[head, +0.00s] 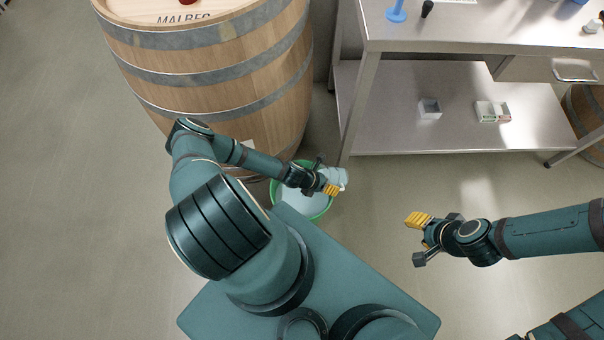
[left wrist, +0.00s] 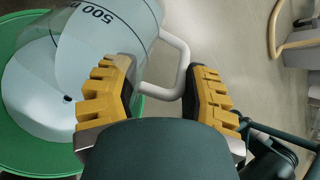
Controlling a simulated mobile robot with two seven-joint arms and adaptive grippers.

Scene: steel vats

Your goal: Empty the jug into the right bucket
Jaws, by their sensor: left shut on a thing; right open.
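The translucent jug (head: 339,176) hangs in my left gripper (head: 326,186), over the right edge of a green-rimmed bucket (head: 273,193). In the left wrist view, the jug (left wrist: 100,25) shows a dark 500 mark and lines, and its white handle (left wrist: 178,50) lies between the yellow-padded fingers (left wrist: 165,95). The bucket's green rim (left wrist: 25,145) lies below it at the left. The jug looks tilted; I cannot tell how much it holds or whether anything flows. My right gripper (head: 419,240) is open and empty, over bare floor to the right.
A large wooden barrel (head: 215,75) stands behind the bucket. A steel table (head: 460,30) with a lower shelf (head: 450,135) stands at the back right, holding small items. One table leg (head: 357,110) is close behind the jug. Floor is clear at left and front right.

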